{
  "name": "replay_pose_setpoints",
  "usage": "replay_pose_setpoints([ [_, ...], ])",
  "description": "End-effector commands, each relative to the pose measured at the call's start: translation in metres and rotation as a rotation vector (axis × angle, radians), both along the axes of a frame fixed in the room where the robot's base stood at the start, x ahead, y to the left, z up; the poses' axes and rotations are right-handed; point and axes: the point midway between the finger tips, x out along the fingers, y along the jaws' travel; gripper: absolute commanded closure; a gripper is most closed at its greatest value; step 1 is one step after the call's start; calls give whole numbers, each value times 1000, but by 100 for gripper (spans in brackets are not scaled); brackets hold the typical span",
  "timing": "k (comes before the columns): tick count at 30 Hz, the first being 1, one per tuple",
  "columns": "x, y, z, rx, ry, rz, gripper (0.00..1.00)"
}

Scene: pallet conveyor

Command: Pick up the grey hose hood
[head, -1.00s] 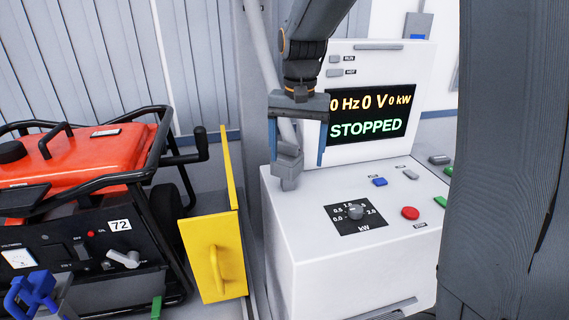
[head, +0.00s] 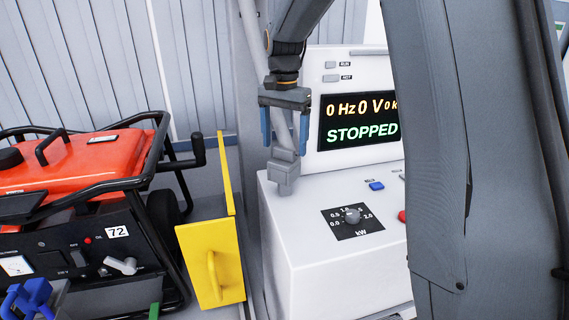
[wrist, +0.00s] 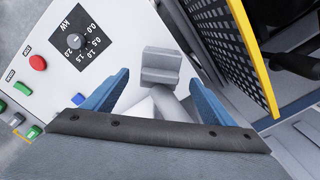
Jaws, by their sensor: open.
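The grey hose hood (head: 284,180) is a small blocky grey piece at the lower end of a pale grey hose (head: 252,50). It hangs by the left edge of the white control cabinet. My gripper (head: 285,143) is open and empty, its two blue fingers pointing down just above the hood, with the hose between or behind them. In the wrist view the hood (wrist: 161,68) lies just beyond the fingertips, roughly centred between the blue fingers. I see no contact with it. Part of the hose is hidden behind my gripper and arm.
The white cabinet (head: 335,265) has a knob, buttons and a screen reading STOPPED (head: 355,131). A yellow panel (head: 212,262) with a handle stands left of the hood. A red generator (head: 75,175) in a black frame is further left. My arm hides the right side.

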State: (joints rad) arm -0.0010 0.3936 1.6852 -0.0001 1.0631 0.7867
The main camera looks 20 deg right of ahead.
Motion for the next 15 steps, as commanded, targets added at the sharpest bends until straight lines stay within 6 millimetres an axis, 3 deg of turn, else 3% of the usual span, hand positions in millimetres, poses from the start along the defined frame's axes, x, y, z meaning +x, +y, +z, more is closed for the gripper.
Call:
replay_pose_setpoints([
  [7,-1,0,-17,0,3,0,22],
  [15,-1,0,-58,0,3,1,22],
])
